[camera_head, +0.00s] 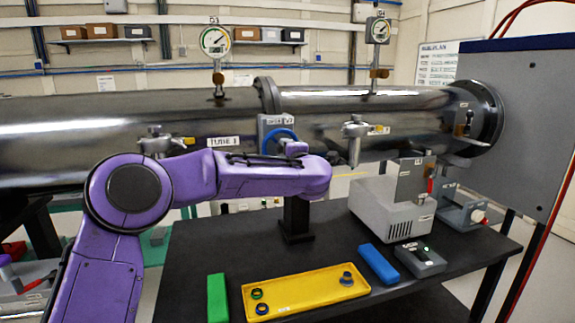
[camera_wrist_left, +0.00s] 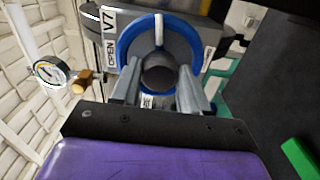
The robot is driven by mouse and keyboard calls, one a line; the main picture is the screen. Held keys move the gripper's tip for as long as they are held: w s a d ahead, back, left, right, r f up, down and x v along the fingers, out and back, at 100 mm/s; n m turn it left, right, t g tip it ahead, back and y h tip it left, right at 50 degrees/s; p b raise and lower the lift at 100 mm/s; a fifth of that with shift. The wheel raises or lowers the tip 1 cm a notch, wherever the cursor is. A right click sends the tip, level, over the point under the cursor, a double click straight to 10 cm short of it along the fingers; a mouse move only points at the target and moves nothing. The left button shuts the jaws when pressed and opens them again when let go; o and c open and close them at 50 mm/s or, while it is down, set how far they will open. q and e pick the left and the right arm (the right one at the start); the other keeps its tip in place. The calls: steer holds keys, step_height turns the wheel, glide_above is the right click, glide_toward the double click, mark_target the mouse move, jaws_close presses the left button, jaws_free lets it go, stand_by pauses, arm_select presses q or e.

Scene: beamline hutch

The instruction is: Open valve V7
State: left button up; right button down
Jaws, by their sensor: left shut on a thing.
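Valve V7 has a blue handwheel (camera_head: 280,136) on a grey body in the middle of the long steel tube. In the left wrist view the blue handwheel (camera_wrist_left: 128,42) fills the upper middle, with a white mark on its rim toward the picture's top. Labels "V7" and "OPEN" (camera_wrist_left: 125,53) sit left of the wheel. My left gripper (camera_wrist_left: 157,85) is shut on the valve's handwheel, with a finger on each side of its dark round hub (camera_wrist_left: 158,73). The exact finger contact is partly hidden. In the head view my purple arm covers the wheel's lower part. My right gripper is not in view.
Below the tube, a black table (camera_head: 205,260) holds a yellow tray (camera_head: 300,290), a green block (camera_head: 217,297), a blue block (camera_head: 379,263) and a grey instrument (camera_head: 390,205). Gauges (camera_head: 215,42) stand on the tube. A grey cabinet (camera_head: 520,120) closes off the right.

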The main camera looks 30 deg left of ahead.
arm_select(q)
steer(key=shift+s+n+b, duration=0.1)
steer(key=shift+n+b, duration=7.15)
steer(key=shift+n, duration=0.75)
steer(key=o, duration=1)
steer(key=shift+a, duration=0.1)
steer(key=shift+o, duration=0.2)
